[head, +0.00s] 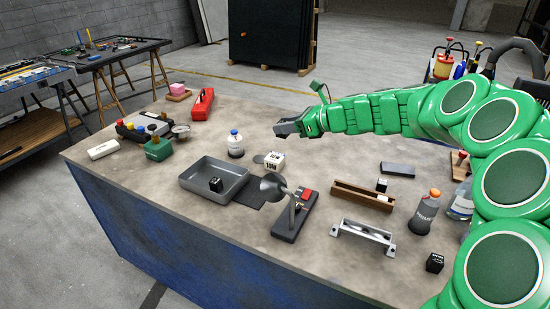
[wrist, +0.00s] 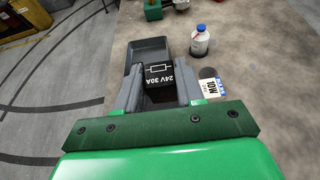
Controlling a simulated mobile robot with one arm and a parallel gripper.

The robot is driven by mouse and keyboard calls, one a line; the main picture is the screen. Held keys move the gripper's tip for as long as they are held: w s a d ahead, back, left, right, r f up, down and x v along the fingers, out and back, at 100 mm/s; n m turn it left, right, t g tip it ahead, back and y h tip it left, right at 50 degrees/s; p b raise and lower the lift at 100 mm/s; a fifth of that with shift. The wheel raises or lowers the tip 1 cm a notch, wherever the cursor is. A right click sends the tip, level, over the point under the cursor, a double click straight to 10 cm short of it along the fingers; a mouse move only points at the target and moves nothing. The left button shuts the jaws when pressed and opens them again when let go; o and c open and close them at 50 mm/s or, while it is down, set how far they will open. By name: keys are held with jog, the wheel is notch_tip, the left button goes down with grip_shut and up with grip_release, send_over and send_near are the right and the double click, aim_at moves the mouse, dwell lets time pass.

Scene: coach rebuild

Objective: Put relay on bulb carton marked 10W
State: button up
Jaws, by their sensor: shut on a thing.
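My gripper (head: 284,129) is raised above the table and shut on a black relay. The wrist view shows the relay (wrist: 159,75) between the two fingers, its white marking reading 24V 30A. In the head view I cannot clearly make out the relay at the fingertips. The bulb carton (head: 273,161) is a small white box on the table, near the tray. Its 10W print shows in the wrist view, where the carton (wrist: 210,88) is to the right of the fingers. The relay is apart from the carton.
A grey tray (head: 188,188) holds a small black block (head: 215,184). A white bottle with a blue cap (head: 235,147) stands near the carton. A lamp on a dark base (head: 290,231) stands in front. Another black block (head: 434,262) sits at front right.

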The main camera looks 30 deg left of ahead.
aim_at(286, 138)
notch_tip(286, 138, down, 4)
jog(key=shift+w+a+f, duration=0.1)
jog(key=shift+f, duration=0.1)
jog(key=w+a+f, duration=0.2)
jog(key=w, duration=0.1)
jog(key=w+a+f, duration=0.2)
jog(key=w+f, duration=0.1)
jog(key=w+a+f, duration=0.3)
jog(key=shift+w, duration=0.35)
jog(key=shift+w+a+f, duration=0.3)
jog(key=shift+w+f, duration=0.05)
jog(key=shift+f, duration=0.15)
jog(key=shift+w+a+f, duration=0.25)
jog(key=shift+w+f, duration=0.1)
jog(key=shift+f, duration=1.55)
jog(key=shift+f, duration=0.1)
jog(key=o, duration=1)
